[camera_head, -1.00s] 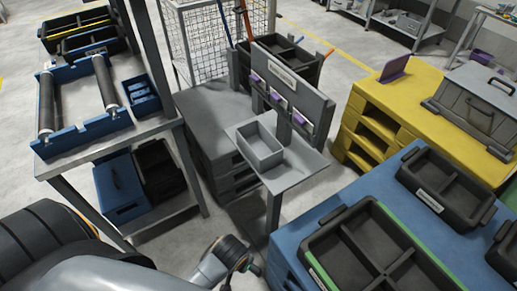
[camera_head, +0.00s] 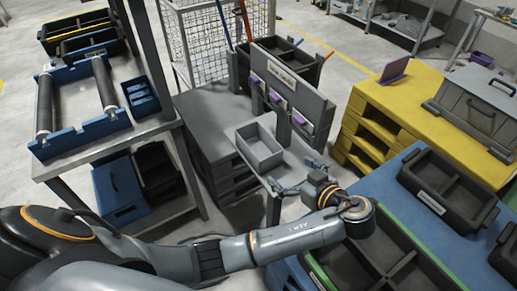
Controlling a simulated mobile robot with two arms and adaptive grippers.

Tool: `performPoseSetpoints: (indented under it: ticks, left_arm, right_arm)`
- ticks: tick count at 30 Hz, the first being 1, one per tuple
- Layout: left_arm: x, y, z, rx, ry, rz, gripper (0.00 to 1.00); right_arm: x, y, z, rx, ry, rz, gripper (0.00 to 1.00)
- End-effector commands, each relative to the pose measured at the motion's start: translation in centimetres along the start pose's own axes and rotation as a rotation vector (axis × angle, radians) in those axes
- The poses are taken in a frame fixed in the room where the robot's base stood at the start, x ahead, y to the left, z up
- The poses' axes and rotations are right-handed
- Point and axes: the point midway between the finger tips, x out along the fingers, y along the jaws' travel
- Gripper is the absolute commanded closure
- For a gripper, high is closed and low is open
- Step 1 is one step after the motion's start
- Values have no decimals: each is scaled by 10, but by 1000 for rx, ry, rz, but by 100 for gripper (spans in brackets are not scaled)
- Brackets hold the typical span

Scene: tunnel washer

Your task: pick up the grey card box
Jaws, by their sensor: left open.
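The grey card box (camera_head: 250,154) is a small open-topped box. It sits upright on a small grey shelf (camera_head: 296,152) in front of a grey upright panel, and it looks empty. My left arm reaches in from the left and bends back at the wrist. My left gripper (camera_head: 292,173) is open and empty, its fingers spread near the front right edge of the shelf. It is just to the lower right of the box and apart from it. My right gripper is not in view.
The upright panel (camera_head: 292,87) with purple cards stands behind the box. A yellow cabinet (camera_head: 385,100) stands beyond. A rack with blue trays (camera_head: 85,135) is at left.

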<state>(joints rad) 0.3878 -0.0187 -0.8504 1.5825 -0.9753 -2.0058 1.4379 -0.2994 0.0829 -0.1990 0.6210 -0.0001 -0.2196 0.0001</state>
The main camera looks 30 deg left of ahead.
Motion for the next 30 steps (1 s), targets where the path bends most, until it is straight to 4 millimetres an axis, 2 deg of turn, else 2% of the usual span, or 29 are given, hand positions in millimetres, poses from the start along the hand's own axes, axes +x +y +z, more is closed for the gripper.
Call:
performPoseSetpoints:
  ticks: [9, 13, 20, 22, 30]
  left_arm:
    - [63, -1, -28, 2, 3, -3, 0]
    - [79, 0, -34, 3, 0, -1, 0]
    - [94, 0, -39, 3, -1, 0, 0]
    - [103, -1, -44, 2, 0, -3, 0]
    - [145, -1, -42, 5, -1, 0, 0]
  right_arm:
    - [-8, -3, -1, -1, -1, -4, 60]
    - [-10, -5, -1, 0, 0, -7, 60]
    - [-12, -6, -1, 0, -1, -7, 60]
    - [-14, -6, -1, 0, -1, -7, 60]
    - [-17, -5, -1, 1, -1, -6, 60]
